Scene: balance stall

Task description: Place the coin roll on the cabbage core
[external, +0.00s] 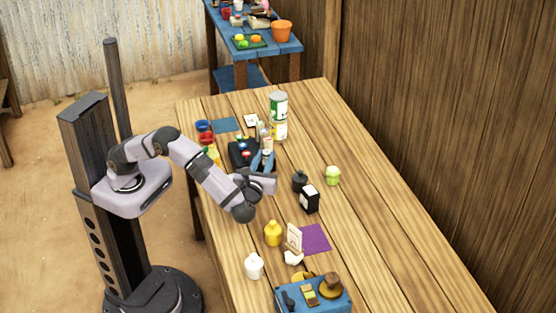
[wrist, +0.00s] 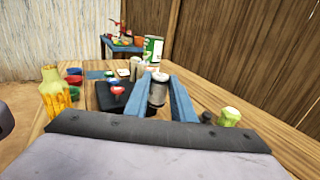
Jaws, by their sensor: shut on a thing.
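My gripper (external: 263,160) has blue fingers and is shut on a grey metallic cylinder, which I take to be the coin roll (wrist: 158,90). The coin roll is upright between the fingers in the wrist view; in the external view the fingers largely hide it. The cabbage core (external: 333,175) is a pale green lump standing on the table to the right of my gripper. It also shows in the wrist view (wrist: 229,117), to the right of the fingers and apart from them.
A black tray (wrist: 112,97) with small coloured items lies left of the fingers. Green-labelled cans (external: 279,105) stand behind. A dark round weight (external: 299,181) and a black box (external: 309,199) stand near the cabbage core. The table's right side is clear.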

